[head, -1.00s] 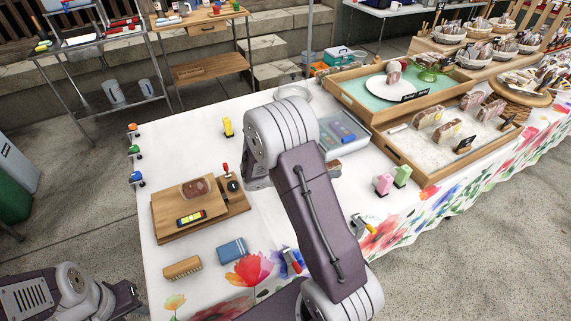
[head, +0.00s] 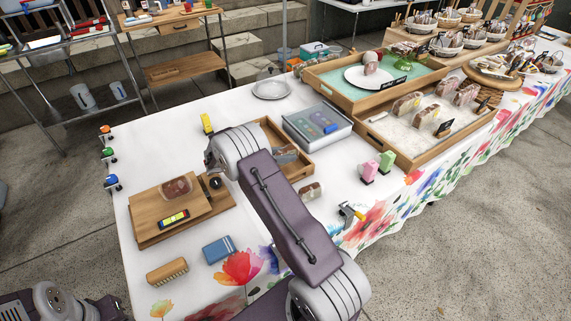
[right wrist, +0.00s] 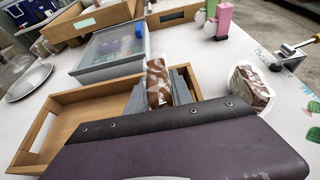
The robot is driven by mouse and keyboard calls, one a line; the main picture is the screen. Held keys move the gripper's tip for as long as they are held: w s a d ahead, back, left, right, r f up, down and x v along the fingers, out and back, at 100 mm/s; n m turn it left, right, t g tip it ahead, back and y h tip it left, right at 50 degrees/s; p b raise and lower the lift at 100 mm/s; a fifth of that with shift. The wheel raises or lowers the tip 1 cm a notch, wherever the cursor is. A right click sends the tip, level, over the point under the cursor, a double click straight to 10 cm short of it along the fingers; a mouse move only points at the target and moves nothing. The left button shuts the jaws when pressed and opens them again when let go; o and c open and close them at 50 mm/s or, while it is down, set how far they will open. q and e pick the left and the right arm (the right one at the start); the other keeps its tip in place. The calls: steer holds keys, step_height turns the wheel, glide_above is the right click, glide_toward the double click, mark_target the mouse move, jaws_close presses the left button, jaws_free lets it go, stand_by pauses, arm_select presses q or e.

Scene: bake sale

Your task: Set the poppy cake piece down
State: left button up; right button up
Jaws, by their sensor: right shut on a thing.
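My right gripper (right wrist: 160,92) is shut on a wrapped, brown-and-pale marbled cake piece (right wrist: 157,78), which I take to be the poppy cake piece. It is upright between the fingers, at the right side of a small wooden tray (right wrist: 50,92). In the head view the right gripper (head: 285,155) is partly hidden behind my arm, over the right part of that tray (head: 305,168). I cannot tell whether the piece touches the tray. A second wrapped piece (head: 312,191) stands on the tablecloth outside the tray; it also shows in the right wrist view (right wrist: 250,88). My left gripper is not visible.
A glass-lidded case (head: 318,128) stands just behind the small tray. A silver plate (head: 271,89) lies at the back. A larger wooden tray (head: 412,158) holds several wrapped pieces. Pink (head: 369,171) and green (head: 386,161) items stand to the right. Wooden boards (head: 152,232) lie to the left.

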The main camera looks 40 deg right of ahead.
step_height(320, 180, down, 4)
steer(key=shift+r+b, duration=0.25)
steer(key=shift+b, duration=0.2)
steer(key=shift+f, duration=0.25)
steer(key=o, duration=0.8)
steer(key=shift+f, duration=0.15)
